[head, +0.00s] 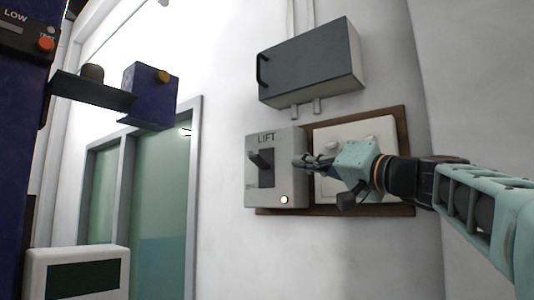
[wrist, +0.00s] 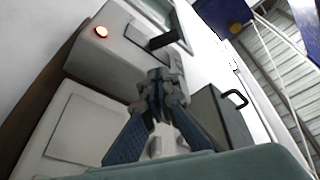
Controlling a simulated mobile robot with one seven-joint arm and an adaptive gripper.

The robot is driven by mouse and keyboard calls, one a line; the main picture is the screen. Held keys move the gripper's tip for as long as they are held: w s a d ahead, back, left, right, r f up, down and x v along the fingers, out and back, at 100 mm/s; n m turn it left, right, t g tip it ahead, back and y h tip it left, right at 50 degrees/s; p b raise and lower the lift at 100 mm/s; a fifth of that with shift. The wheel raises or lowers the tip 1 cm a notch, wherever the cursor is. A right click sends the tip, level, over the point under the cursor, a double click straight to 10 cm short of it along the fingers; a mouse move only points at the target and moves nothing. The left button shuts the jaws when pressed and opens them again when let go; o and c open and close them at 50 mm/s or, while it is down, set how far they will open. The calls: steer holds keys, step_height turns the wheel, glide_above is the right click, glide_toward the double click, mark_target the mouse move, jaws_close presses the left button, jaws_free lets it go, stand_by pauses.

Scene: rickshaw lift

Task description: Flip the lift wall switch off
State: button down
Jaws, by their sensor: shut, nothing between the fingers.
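The lift switch box (head: 289,143) is a grey box labelled LIFT on the wall, in the middle of the head view. Its dark lever (head: 262,158) sticks out of a dark slot, and a red-orange lamp (head: 284,199) is lit at the lower right. In the wrist view the lever (wrist: 166,40) and the lit lamp (wrist: 101,31) show at the top. My gripper (head: 300,161) is shut and empty, just right of the lever in the head view. Its fingertips also show in the wrist view (wrist: 159,75), apart from the lever in the picture.
A white panel (head: 384,128) on a brown board (head: 404,122) is behind my gripper. A dark grey box with a handle (head: 310,65) hangs above. A green-paned door (head: 165,200) is at left, with a blue box (head: 148,95) on a shelf in front.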

mark_target(271, 135)
steer(key=shift+s+a+r+n+y+p, duration=0.15)
steer(key=shift+s+r+n+y, duration=0.35)
steer(key=shift+r, duration=0.6)
steer(key=shift+s+r+n+y+p, duration=0.2)
steer(key=shift+r+n+y, duration=0.3)
steer(key=shift+r+n, duration=0.5)
steer(key=shift+r+g, duration=0.1)
steer(key=shift+g, duration=0.2)
steer(key=shift+w, duration=0.1)
steer(key=p+x, duration=0.5)
steer(key=x, duration=0.5)
steer(key=shift+r+p, duration=0.25)
steer(key=shift+p, duration=0.1)
steer(key=f, duration=0.2)
steer(key=s+f, duration=0.1)
steer(key=shift+a+b, duration=0.3)
steer(key=shift+s+a+f, duration=0.15)
steer(key=shift+f, duration=0.45)
steer(key=shift+f+b, duration=0.2)
steer(key=shift+b, duration=0.2)
